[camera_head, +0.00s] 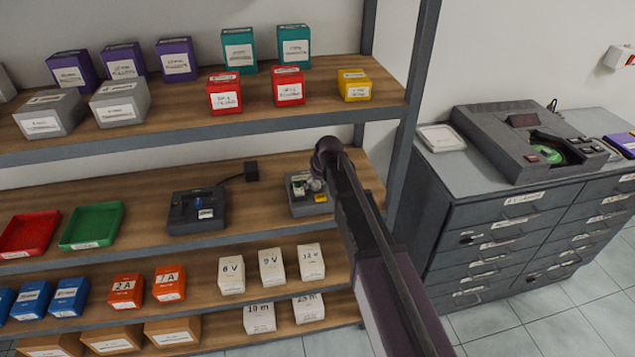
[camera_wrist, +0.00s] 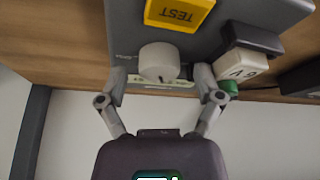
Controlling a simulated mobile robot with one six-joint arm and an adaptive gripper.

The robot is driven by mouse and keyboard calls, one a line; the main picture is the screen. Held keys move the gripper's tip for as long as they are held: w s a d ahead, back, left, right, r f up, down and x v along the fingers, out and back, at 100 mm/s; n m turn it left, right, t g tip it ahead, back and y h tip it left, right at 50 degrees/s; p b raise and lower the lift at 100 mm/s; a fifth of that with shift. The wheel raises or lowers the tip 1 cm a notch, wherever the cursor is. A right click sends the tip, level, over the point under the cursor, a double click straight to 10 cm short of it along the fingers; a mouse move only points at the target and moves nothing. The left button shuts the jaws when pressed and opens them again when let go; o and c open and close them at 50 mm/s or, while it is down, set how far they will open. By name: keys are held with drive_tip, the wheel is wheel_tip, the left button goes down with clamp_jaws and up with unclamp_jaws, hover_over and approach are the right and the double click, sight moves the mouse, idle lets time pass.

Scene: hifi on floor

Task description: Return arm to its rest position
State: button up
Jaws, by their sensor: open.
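My arm reaches from the lower right to the shelf in the head view. In the wrist view my gripper (camera_wrist: 164,82) is open, with a finger on each side of a round pale knob (camera_wrist: 159,62). Gaps show between the knob and both fingers. The knob is on a grey device (camera_wrist: 124,28) with a yellow TEST button (camera_wrist: 180,12). A white block marked V (camera_wrist: 240,68) sits at the device's right side, by a dark part and a green piece. The device (camera_head: 298,205) also shows on the middle shelf in the head view, partly hidden by my arm.
A dark device with a cable (camera_head: 190,222) stands left of it, then green (camera_head: 91,207) and red trays. Boxes fill the shelves above and below. A shelf post (camera_head: 404,130) rises right of my arm. A drawer cabinet (camera_head: 476,212) stands farther right.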

idle(0.3)
drive_tip(key=s+d+r+m+g+h+p, duration=0.1)
drive_tip(key=s+d+r+m+g+p, duration=0.1)
drive_tip(key=s+d, duration=1)
drive_tip(key=s+d+r+m+g+h+p, duration=0.1)
drive_tip(key=s+d+r+m+p, duration=0.4)
drive_tip(key=s+d+p, duration=0.3)
drive_tip(key=s+d+r, duration=0.1)
drive_tip(key=s+d, duration=0.2)
drive_tip(key=s, duration=0.2)
drive_tip(key=shift+s+d+r+g+h, duration=0.3)
drive_tip(key=shift+s+d+g, duration=0.05)
drive_tip(key=shift+s+g, duration=0.05)
